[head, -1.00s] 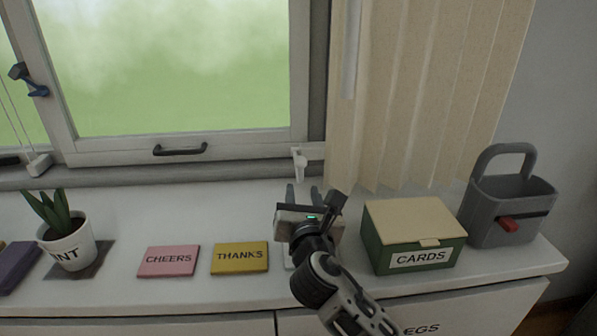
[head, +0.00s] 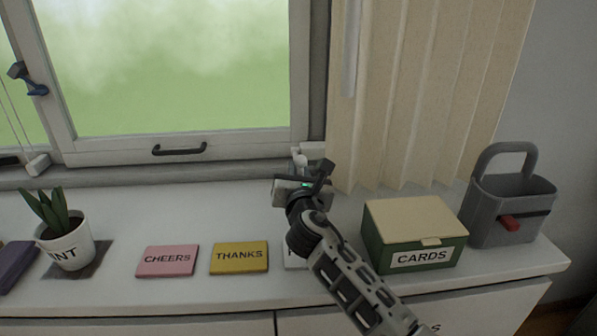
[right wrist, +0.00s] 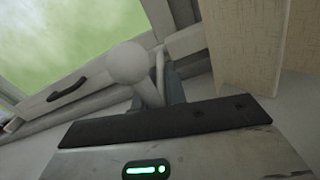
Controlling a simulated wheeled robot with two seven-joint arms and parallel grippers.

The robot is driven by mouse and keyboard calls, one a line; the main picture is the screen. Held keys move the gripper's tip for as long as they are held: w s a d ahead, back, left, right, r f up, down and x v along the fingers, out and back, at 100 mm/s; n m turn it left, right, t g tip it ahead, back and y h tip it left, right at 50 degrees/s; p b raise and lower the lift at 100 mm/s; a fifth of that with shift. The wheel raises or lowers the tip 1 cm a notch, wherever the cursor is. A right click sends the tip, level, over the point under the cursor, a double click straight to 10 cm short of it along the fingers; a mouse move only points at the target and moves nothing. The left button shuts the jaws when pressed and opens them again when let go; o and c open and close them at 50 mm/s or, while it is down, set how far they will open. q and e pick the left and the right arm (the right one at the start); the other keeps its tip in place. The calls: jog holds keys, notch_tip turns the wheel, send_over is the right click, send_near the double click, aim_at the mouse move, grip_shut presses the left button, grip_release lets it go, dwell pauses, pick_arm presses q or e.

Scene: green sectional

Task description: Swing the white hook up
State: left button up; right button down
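The white hook (head: 299,160) is at the lower right corner of the window frame, beside the blind. In the right wrist view the hook (right wrist: 128,64) shows a round white knob on a stem slanting down toward my gripper. My right gripper (head: 303,172) is at the hook in the head view. In the right wrist view dark fingers of the right gripper (right wrist: 158,90) show close around the stem. Whether they press on it I cannot tell, as the gripper's body hides part of them. My left gripper is not in view.
The green cards box (head: 414,238) and grey caddy (head: 512,208) stand right of my arm. A yellow block (head: 239,258), pink block (head: 167,262) and potted plant (head: 68,245) are to the left. The beige blind (head: 420,90) hangs close to the right of the hook.

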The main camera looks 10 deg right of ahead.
aim_at(299, 158)
jog(key=shift+r+p, duration=0.55)
jog(key=shift+p, duration=0.75)
jog(key=r+g+p, duration=0.1)
jog(key=p, duration=0.3)
jog(key=shift+w+r+g, duration=0.1)
jog(key=shift+r+g, duration=0.05)
jog(key=shift+g, duration=0.25)
jog(key=shift+w+d+r+g+p, duration=0.15)
jog(key=shift+r+g+p, duration=0.15)
jog(key=shift+g+p, duration=0.25)
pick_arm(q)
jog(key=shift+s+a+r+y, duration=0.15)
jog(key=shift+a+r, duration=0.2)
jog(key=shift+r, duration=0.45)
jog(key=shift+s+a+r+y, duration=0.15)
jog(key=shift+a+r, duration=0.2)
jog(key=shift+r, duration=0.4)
pick_arm(e)
jog(key=shift+w+r+g, duration=0.35)
jog(key=shift+r+g, duration=0.3)
jog(key=shift+g, duration=0.4)
jog(key=shift+w+r+g, duration=0.3)
jog(key=shift+r+g, duration=0.35)
jog(key=shift+g, duration=0.35)
